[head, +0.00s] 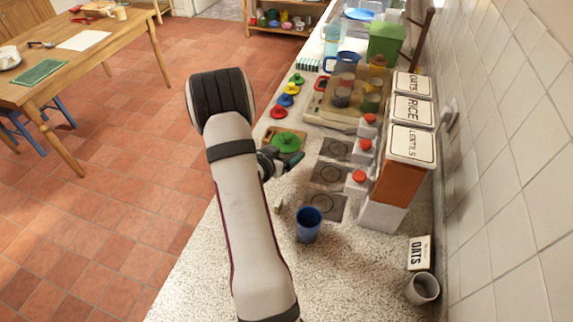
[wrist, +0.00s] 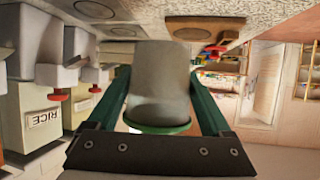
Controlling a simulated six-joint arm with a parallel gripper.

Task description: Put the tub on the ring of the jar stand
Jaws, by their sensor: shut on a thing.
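The tub (wrist: 160,85) is a grey cylinder with a green lid (head: 287,142). My gripper (head: 285,160) is shut on it; in the wrist view the two green fingers (wrist: 160,100) stand on either side of the body. The wrist view is upside down, so the lid is on top. A brown wooden board (head: 271,133) with a round ring on it is partly hidden below the tub in the head view; it also shows beyond the tub in the wrist view (wrist: 205,24). It looks like the jar stand, but I cannot be sure. The tub appears apart from it.
Grey ringed plates (head: 330,174) and white dispensers with red knobs (head: 358,181) line the right. Several coloured lids (head: 285,100) and a beige rack (head: 325,115) with jars lie beyond. A blue cup (head: 308,224) stands nearer.

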